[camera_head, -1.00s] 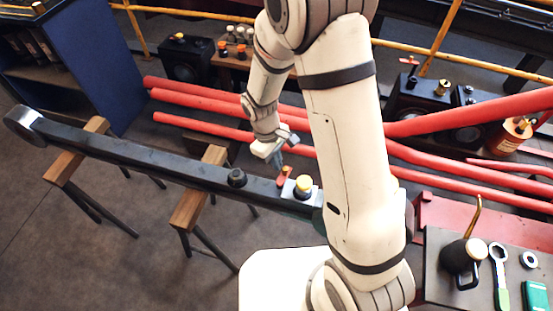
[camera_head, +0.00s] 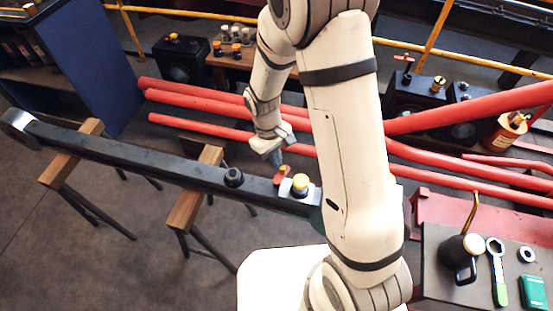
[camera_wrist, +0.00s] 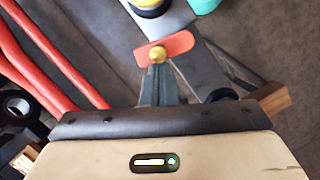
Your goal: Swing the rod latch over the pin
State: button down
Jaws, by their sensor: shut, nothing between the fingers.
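The red latch (camera_head: 281,179) lies on top of the long black rod (camera_head: 150,158), near its right end. In the wrist view the latch (camera_wrist: 178,45) is a short red bar with a round brass knob (camera_wrist: 157,54). A yellow-topped post (camera_head: 301,184), perhaps the pin, stands just right of the latch; its edge shows at the top of the wrist view (camera_wrist: 148,5). My gripper (camera_wrist: 157,72) is shut and empty, pointing at the knob. Its tips look very close to the knob; I cannot tell whether they touch.
A black knob (camera_head: 234,177) stands on the rod, left of the latch. Wooden trestles (camera_head: 197,190) carry the rod. Red pipes (camera_head: 215,131) run behind it. A tray (camera_head: 437,275) at the lower right holds an oil can (camera_head: 461,256) and a wrench (camera_head: 497,270).

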jog(key=m, duration=0.2)
jog(key=d+m+y, duration=0.1)
jog(key=m, duration=0.1)
jog(key=s+d+m, duration=0.1)
jog(key=m, duration=0.1)
jog(key=shift+d+m+g+y+b, duration=0.25)
jog(key=shift+m+g+y+b, duration=0.05)
jog(key=shift+b, duration=0.05)
jog(key=m, duration=0.2)
jog(key=s+d+m, duration=0.1)
jog(key=m+y, duration=0.1)
jog(key=m, duration=0.1)
jog(key=shift+s+d+m, duration=0.2)
jog(key=shift+s+m, duration=0.1)
jog(key=shift+s, duration=0.15)
jog(key=shift+s+d, duration=0.1)
jog(key=shift+s, duration=0.05)
jog(key=w+d+r, duration=0.3)
jog(key=w+r, duration=0.2)
jog(key=r, duration=0.4)
jog(key=shift+w+r+p, duration=0.3)
jog(key=shift+w+r, duration=0.05)
jog(key=shift+w, duration=0.05)
jog(key=shift+r, duration=0.1)
dwell(0.3)
